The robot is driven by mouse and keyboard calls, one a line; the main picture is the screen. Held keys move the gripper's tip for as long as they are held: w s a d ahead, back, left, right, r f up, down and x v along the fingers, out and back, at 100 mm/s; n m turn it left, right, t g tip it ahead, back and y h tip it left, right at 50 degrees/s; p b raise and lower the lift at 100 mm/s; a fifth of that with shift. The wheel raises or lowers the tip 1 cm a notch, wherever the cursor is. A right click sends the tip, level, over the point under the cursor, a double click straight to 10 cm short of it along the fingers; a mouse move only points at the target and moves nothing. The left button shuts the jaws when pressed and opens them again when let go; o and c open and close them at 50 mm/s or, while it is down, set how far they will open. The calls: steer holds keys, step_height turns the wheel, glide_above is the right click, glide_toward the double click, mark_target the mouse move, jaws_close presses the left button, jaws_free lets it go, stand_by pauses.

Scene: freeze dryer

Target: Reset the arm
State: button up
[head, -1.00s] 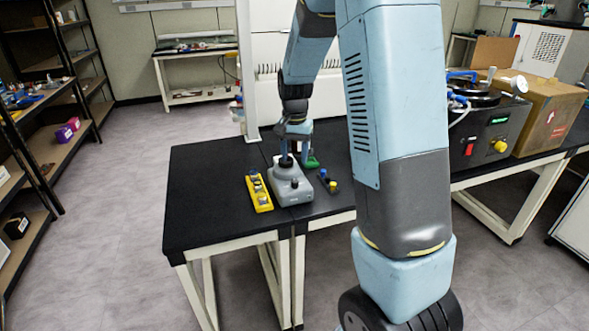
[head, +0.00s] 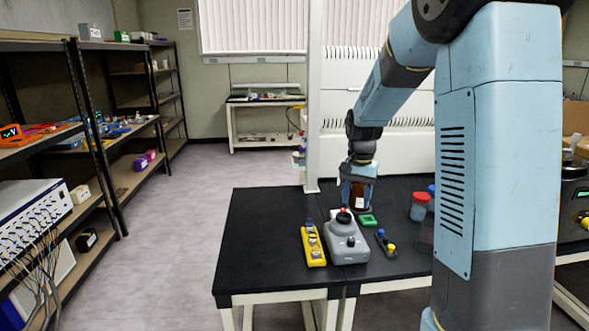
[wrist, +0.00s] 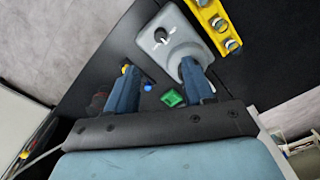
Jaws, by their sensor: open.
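My gripper (head: 357,206) is in the head view just behind a grey device (head: 346,244) with a dark knob, on the black table. In the wrist view my gripper's (wrist: 161,82) two blue fingers are spread wide with nothing held between them. A small green block (head: 368,220) lies beside the gripper in the head view and shows between the fingers in the wrist view (wrist: 173,98).
A yellow box (head: 313,246) with round knobs lies left of the grey device. A small blue-and-yellow part (head: 385,244) lies to its right. A red-capped jar (head: 419,207) stands further right. The table's left part is bare. Shelves (head: 110,160) stand at the left.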

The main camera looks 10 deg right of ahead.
steer(key=s+r+n+t, duration=0.2)
steer(key=s+r, duration=0.2)
steer(key=s, duration=0.5)
steer(key=s+a+r+n+t, duration=0.1)
steer(key=s+r+n, duration=0.1)
steer(key=s+r, duration=0.3)
steer(key=s+r+n+t, duration=0.2)
steer(key=s+r, duration=0.2)
steer(key=s, duration=0.9)
steer(key=shift+s+a+r+t, duration=0.3)
steer(key=shift+s+a+r, duration=0.05)
steer(key=shift+a, duration=0.05)
steer(key=shift+s+n, duration=0.3)
steer(key=shift+c, duration=1)
steer(key=shift+d, duration=0.1)
